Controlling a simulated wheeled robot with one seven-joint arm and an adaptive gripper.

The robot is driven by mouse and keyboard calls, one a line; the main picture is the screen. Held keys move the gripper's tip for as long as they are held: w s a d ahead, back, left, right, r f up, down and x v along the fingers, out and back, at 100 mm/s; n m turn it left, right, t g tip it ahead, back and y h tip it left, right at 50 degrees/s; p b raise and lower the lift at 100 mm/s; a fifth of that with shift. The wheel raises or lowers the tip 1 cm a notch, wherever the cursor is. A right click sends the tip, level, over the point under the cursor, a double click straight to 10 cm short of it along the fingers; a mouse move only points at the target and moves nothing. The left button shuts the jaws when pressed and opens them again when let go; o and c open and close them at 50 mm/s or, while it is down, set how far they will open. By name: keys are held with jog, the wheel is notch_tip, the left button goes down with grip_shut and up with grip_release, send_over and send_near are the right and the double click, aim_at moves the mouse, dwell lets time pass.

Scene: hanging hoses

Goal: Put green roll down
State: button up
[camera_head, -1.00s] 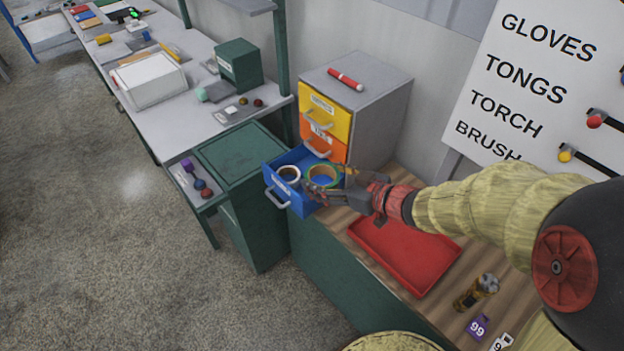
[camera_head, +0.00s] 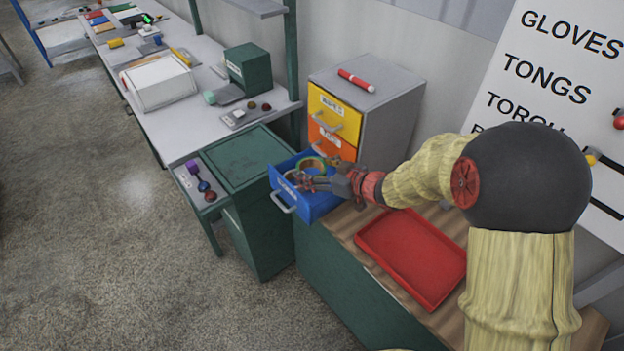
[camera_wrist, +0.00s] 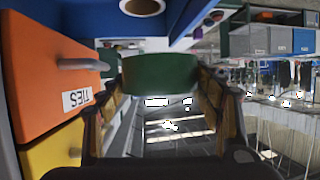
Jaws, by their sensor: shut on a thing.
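The green roll (camera_wrist: 160,75) is between the two fingers of my gripper (camera_wrist: 158,88) in the wrist view. In the head view the green roll (camera_head: 313,166) shows at the open blue drawer (camera_head: 318,206), partly hidden by my gripper (camera_head: 308,180). My gripper is shut on the roll. Whether the roll touches the drawer floor cannot be told. Another roll, pale with a dark core (camera_wrist: 142,5), shows at the top edge of the wrist view, in the blue drawer; my gripper mostly hides it in the head view.
Above the blue drawer are shut orange (camera_head: 330,141) and yellow (camera_head: 335,112) drawers. A red marker (camera_head: 356,80) lies on the cabinet top. An empty red tray (camera_head: 412,258) lies on the wooden worktop to the right. A green cabinet (camera_head: 245,160) stands left of the drawer.

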jog(key=shift+w+a+f, duration=0.1)
jog(key=shift+w+f, duration=0.1)
jog(key=shift+f, duration=0.1)
notch_tip(320, 180, down, 3)
jog(key=shift+w+r+b, duration=0.1)
jog(key=shift+w+b, duration=0.05)
jog(key=shift+b, duration=0.6)
jog(key=shift+f, duration=0.25)
jog(key=shift+f, duration=0.45)
jog(key=shift+f+b, duration=0.15)
jog(key=shift+b, duration=0.15)
jog(key=o, duration=1.1)
jog(key=shift+f, duration=0.15)
jog(key=shift+o, duration=0.5)
